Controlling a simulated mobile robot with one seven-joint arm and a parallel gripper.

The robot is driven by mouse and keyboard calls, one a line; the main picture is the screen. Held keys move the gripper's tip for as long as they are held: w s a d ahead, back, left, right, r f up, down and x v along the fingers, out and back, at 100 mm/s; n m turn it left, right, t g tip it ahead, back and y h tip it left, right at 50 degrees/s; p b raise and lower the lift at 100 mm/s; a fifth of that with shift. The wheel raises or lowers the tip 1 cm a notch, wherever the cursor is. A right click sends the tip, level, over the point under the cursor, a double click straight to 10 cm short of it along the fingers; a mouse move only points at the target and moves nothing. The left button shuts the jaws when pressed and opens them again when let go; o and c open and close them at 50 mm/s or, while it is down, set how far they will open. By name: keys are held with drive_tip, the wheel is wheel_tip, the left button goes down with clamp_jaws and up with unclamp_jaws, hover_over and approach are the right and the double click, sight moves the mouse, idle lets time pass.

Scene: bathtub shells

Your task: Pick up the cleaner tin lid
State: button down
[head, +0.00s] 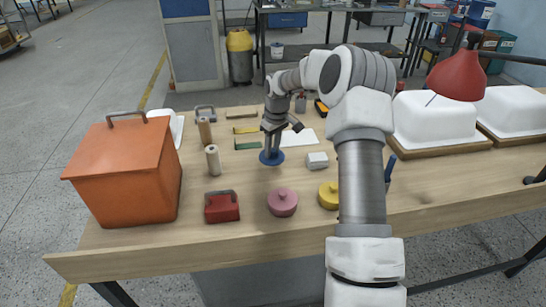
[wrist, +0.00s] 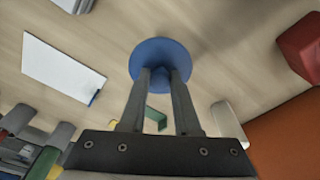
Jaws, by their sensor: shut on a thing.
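A round blue lid (head: 271,158) with a knob is near the middle of the wooden table in the head view. It also shows in the wrist view (wrist: 160,56) as a blue disc beyond the fingers. My gripper (head: 272,149) points down over it, and in the wrist view (wrist: 158,82) its two fingers are closed on the lid's knob. I cannot tell whether the lid touches the table. A pink lid (head: 282,202) and a yellow lid (head: 328,195) with knobs lie nearer the front edge. No label on any lid is readable.
An orange box with a handle (head: 125,172) stands at the left. A red block-like item (head: 221,207), a small grey block (head: 317,160) and upright cylinders (head: 212,160) surround the lid. White tub shells (head: 435,120) and a red lamp (head: 458,75) are at the right.

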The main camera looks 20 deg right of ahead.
drive_tip(key=w+a+r+p, duration=0.2)
drive_tip(key=w+r, duration=0.4)
drive_tip(key=w, duration=0.4)
drive_tip(key=shift+w+a+p, duration=0.35)
drive_tip(key=shift+w+p, duration=0.05)
drive_tip(key=shift+p, duration=0.2)
drive_tip(key=shift+r, duration=0.15)
